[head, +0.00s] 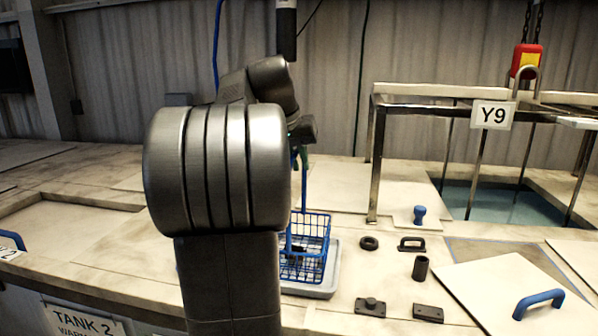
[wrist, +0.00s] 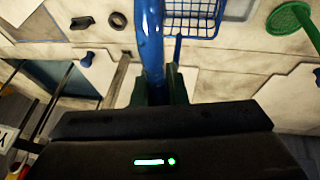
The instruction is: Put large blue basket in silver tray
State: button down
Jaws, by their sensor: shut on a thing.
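The blue wire basket (head: 318,228) hangs or stands upright at the grey-silver tray (head: 322,292), right of my arm. I cannot tell whether its bottom touches the tray. Its tall blue handle (head: 304,180) rises to my gripper, which is mostly hidden behind my arm in the head view. In the wrist view my gripper (wrist: 160,90) is shut on the blue handle (wrist: 151,45). The basket's mesh (wrist: 195,14) shows at the top there, with part of the tray rim (wrist: 238,9) beside it. My arm hides the basket's left part.
A blue knob (head: 419,214) stands behind. An open tank (head: 500,205) is at right. A green strainer (wrist: 291,18) shows in the wrist view.

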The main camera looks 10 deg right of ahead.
jog(key=shift+f, duration=1.05)
jog(key=c, duration=1.5)
grip_release()
jog(key=shift+f, duration=0.15)
jog(key=shift+o, duration=0.2)
jog(key=v, duration=1.2)
